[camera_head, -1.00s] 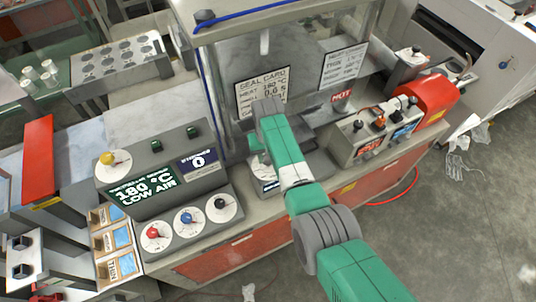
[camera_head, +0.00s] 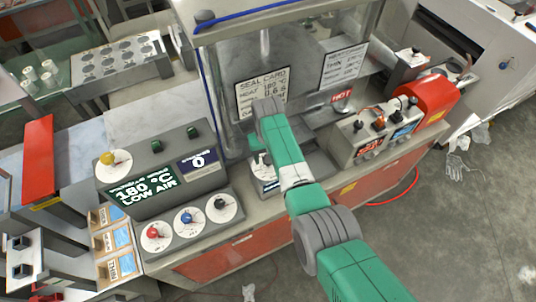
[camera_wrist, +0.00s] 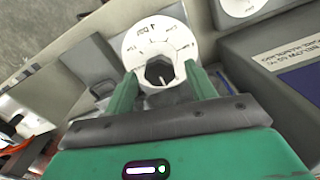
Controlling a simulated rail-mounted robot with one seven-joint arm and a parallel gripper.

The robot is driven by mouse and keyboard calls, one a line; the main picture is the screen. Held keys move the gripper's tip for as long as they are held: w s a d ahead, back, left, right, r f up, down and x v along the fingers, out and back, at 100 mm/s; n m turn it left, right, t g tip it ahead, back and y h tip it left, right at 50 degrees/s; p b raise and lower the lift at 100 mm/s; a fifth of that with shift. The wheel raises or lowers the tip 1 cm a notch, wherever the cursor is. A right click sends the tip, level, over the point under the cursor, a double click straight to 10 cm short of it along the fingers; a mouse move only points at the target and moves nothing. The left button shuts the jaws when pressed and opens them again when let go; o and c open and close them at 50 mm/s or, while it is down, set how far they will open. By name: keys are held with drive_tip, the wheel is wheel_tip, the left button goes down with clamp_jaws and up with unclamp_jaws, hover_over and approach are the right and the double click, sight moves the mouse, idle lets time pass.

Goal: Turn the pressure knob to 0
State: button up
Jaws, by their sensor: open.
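In the wrist view, a white round dial (camera_wrist: 152,42) with printed marks carries a dark knob (camera_wrist: 160,70) with a pale pointer line. My gripper (camera_wrist: 161,79) is open, with one green finger on each side of this knob. I cannot tell whether the fingers touch it. The dial's small print is too blurred to read surely. In the head view, my arm hides most of my gripper and this dial, near a small panel (camera_head: 266,186) at the bench front.
A grey console (camera_head: 165,208) at left has red, blue and black knobs on white dials, and a yellow knob (camera_head: 107,158) above. A control box (camera_head: 360,137) and a red unit (camera_head: 430,97) stand at right. A clear guard (camera_head: 290,60) rises behind my arm.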

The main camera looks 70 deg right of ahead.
wheel_tip(320, 180, up, 8)
drive_tip(key=shift+f, duration=0.15)
idle(0.6)
